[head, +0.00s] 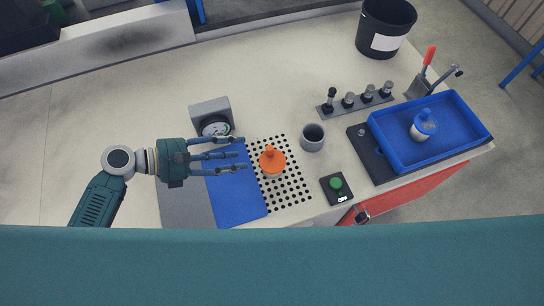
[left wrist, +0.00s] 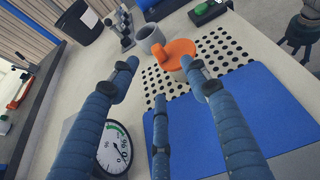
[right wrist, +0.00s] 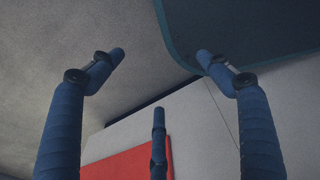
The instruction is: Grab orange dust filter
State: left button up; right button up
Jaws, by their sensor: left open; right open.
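The orange dust filter (head: 272,160) is a disc with a knob on top. It stands on the perforated plate (head: 291,191) right of the blue mat. My left gripper (head: 240,155) is open over the blue mat, its fingers pointing at the filter from the left, apart from it. In the left wrist view the filter (left wrist: 178,54) shows beyond the fingertips, partly covered by the right finger. My right gripper (right wrist: 165,65) is open and empty, seen only in its own wrist view, near a grey surface and a red panel.
A dial gauge (head: 214,126) stands behind the left gripper. A grey cup (head: 312,137) is right of the filter. A button box (head: 336,189) sits near the front edge. A blue tray (head: 463,116) holds a blue-topped white item (head: 424,124). A black bin (head: 385,27) is at the back.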

aim_at(272, 162)
pick_arm(q)
jog(key=x, duration=0.3)
jog(key=shift+w+d+f, duration=0.1)
jog(key=shift+d, duration=0.15)
jog(key=x, duration=0.1)
jog(key=p+x, duration=0.1)
jog(key=x, duration=0.1)
jog(key=shift+w+d+f, duration=0.15)
jog(key=shift+w+f, duration=0.1)
jog(key=shift+w, duration=0.05)
jog(key=shift+d+f, duration=0.15)
jog(key=shift+d, duration=0.1)
jog(key=shift+w+d+f, duration=0.1)
jog(key=c, duration=0.9)
grip_shut()
pick_arm(e)
jog(key=shift+s+r, duration=0.35)
jog(key=shift+s, duration=0.25)
jog(key=shift+s+r, duration=0.3)
jog(key=shift+s, duration=0.3)
